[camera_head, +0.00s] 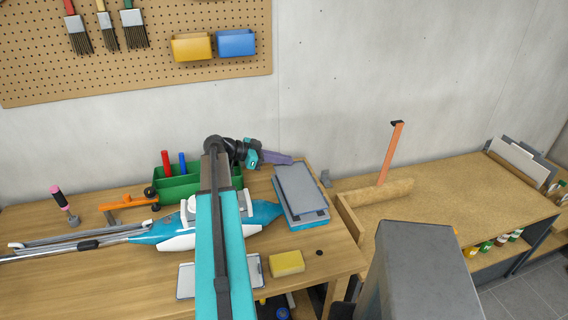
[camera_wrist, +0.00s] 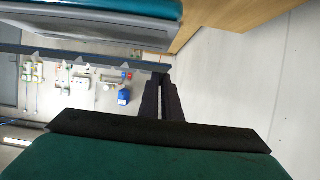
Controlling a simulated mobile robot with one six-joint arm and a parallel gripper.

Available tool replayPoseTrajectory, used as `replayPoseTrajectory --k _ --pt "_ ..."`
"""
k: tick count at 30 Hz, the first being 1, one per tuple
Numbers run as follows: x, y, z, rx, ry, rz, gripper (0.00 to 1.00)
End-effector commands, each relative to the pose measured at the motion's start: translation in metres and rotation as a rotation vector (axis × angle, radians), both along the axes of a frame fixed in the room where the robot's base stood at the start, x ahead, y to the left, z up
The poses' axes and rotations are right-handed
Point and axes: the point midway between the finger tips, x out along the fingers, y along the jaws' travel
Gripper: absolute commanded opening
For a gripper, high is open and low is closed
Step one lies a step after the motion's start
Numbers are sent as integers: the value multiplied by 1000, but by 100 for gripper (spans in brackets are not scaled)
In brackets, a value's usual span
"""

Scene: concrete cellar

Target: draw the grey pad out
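A grey pad (camera_head: 298,187) lies flat at the right part of the workbench, on top of a blue slab (camera_head: 306,222) that shows along its near and left edges. My gripper (camera_head: 276,157) is low over the bench at the far end of this stack, beside its upper left corner. In the wrist view my dark gripper fingers (camera_wrist: 160,93) point up the picture with a thin pale line between them. A grey-blue bar (camera_wrist: 80,62) runs up to the fingertips from the left; I cannot tell whether it is gripped.
A green bin (camera_head: 180,187) with red and blue handles stands left of my gripper. A teal and white appliance (camera_head: 165,232), a yellow sponge (camera_head: 287,263) and a black disc (camera_head: 319,252) lie on the bench. The wall is close behind.

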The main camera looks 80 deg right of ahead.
Motion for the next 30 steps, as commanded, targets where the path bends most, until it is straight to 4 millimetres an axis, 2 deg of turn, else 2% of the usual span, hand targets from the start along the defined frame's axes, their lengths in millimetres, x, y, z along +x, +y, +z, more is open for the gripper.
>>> replayPoseTrajectory --k 14,30 --pt "0 0 23 0 0 -1 0" --pt "-1 0 24 0 0 -1 0"
